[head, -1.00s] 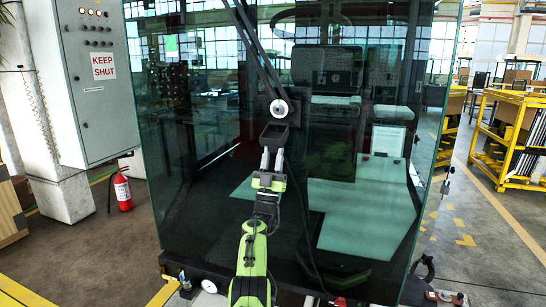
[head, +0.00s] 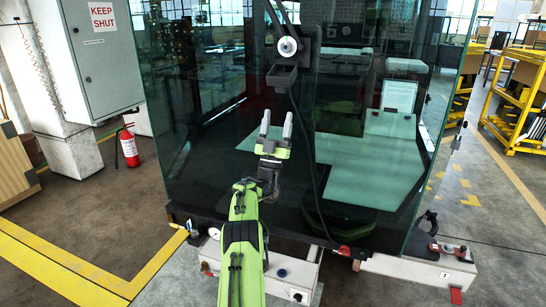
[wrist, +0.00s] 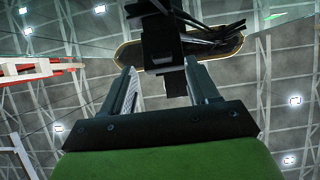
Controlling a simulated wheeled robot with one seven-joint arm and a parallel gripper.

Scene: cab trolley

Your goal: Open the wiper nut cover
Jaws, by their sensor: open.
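The wiper hub is a pale round disc with a dark centre (head: 288,46) at the foot of the dark wiper arm, in front of the cab glass. Just below it a dark box-shaped piece, which looks like the wiper nut cover (head: 281,77), hangs down from the hub, leaving the disc exposed. My gripper (head: 276,121) is open and empty, pointing up, below the dark piece with a clear gap in the head view. In the wrist view, dark parts (wrist: 160,42) of the wiper assembly show beyond my two fingers; their details are hard to tell.
The large glass front (head: 195,150) of the cab stands behind the wiper, with a dark hose (head: 311,165) hanging on it. A white base beam (head: 400,275) runs below. A grey cabinet (head: 104,65) and a fire extinguisher (head: 129,147) stand left, a yellow rack (head: 520,95) right.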

